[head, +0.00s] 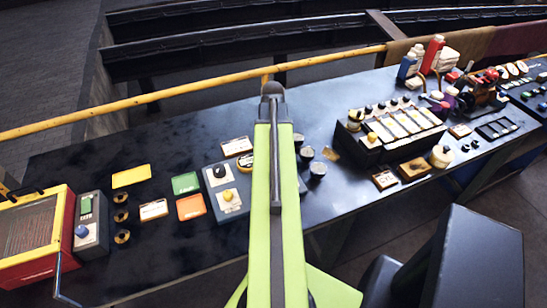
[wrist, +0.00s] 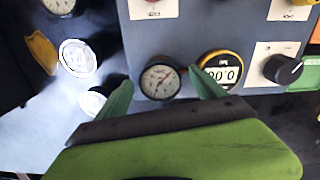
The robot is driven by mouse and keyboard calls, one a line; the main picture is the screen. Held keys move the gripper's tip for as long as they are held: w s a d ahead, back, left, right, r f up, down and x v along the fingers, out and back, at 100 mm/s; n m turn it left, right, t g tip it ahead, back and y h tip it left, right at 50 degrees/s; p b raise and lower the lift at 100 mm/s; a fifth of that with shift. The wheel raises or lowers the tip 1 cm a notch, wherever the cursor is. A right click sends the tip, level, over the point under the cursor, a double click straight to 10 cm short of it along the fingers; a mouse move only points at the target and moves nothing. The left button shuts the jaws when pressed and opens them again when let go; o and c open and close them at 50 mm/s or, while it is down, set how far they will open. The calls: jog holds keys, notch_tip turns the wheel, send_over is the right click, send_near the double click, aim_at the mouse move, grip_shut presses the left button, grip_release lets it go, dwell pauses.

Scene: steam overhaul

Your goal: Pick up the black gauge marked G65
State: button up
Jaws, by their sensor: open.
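In the wrist view, a round black-rimmed gauge (wrist: 160,82) with a white dial and a reddish needle lies between the two green fingers of my gripper (wrist: 161,76). The fingers are apart, one on each side of it, and I see no grip on it. I cannot read a G65 mark on any gauge. Other round white-dialled gauges lie to the left in the wrist view, one upper (wrist: 78,57) and one lower (wrist: 93,103). In the head view, small dark gauges (head: 317,169) sit right of my arm, which hides my fingertips and the gauge between them.
A yellow-rimmed gauge with a digital display (wrist: 222,72) is close beside the right finger. A grey panel with a black knob (wrist: 283,69) is further right. In the head view, a dark bench (head: 180,252) carries coloured cards, a red-and-yellow box (head: 38,232) and a valve block (head: 392,130).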

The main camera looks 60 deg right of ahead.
notch_tip(320, 180, down, 3)
jog(key=shift+r+b, duration=0.15)
jog(key=shift+b, duration=0.5)
jog(key=shift+r, duration=0.15)
jog(key=c, duration=1.6)
jog(key=shift+c, duration=0.3)
